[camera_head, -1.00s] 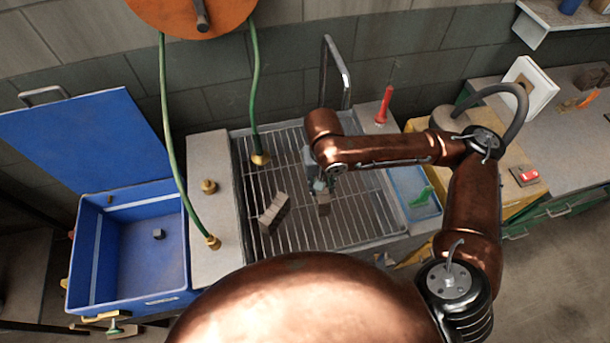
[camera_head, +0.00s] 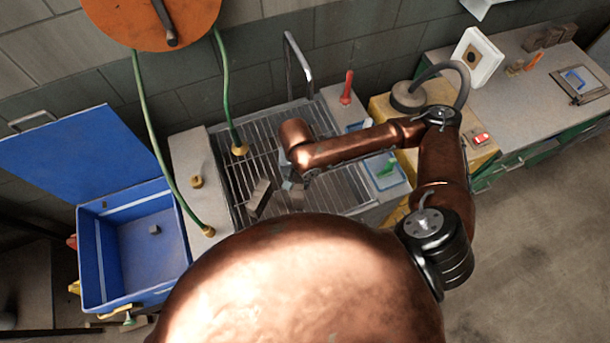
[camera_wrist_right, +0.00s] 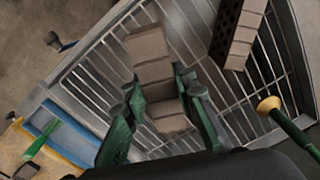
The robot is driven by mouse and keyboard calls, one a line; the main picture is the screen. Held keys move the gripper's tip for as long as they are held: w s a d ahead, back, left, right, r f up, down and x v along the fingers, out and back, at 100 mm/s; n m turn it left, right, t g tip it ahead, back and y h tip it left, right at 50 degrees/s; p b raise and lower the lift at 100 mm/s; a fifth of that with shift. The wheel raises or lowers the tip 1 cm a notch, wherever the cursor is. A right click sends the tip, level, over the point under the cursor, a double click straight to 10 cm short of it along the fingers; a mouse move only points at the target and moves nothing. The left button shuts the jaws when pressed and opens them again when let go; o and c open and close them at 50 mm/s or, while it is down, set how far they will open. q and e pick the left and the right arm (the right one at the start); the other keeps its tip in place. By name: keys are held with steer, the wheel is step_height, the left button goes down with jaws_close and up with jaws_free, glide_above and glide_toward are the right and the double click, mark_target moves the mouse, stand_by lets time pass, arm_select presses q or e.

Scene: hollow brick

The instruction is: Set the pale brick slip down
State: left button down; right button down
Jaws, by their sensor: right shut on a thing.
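The pale brick slip (camera_wrist_right: 152,62) is a stack-like grey-beige block between the green fingers of my right gripper (camera_wrist_right: 160,108) in the right wrist view. My right gripper is shut on it over the metal grate (camera_head: 335,187). In the head view the gripper (camera_head: 292,178) is small and partly covered by my wrist, and the slip (camera_head: 297,197) shows just below it. I cannot tell whether the slip touches the bars. My left gripper is not in view.
A holed brick (camera_wrist_right: 238,32) lies on the grate, left of my gripper in the head view (camera_head: 259,198). A brass hose fitting (camera_head: 240,149) stands behind it. A blue bin (camera_head: 150,255) is at left, a blue tray (camera_head: 388,172) at right. Bars between are bare.

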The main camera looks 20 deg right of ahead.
steer(key=shift+w+d+f, duration=0.7)
steer(key=shift+d+f, duration=0.15)
steer(key=shift+f, duration=0.75)
steer(key=shift+w+d+f, duration=0.75)
steer(key=shift+d+f, duration=0.05)
steer(key=shift+f, duration=0.85)
steer(key=shift+w+d+f, duration=0.7)
steer(key=shift+d+f, duration=0.15)
steer(key=shift+f, duration=0.75)
steer(key=c, duration=1.6)
jaws_free()
steer(key=shift+f, duration=0.1)
step_height(320, 180, up, 12)
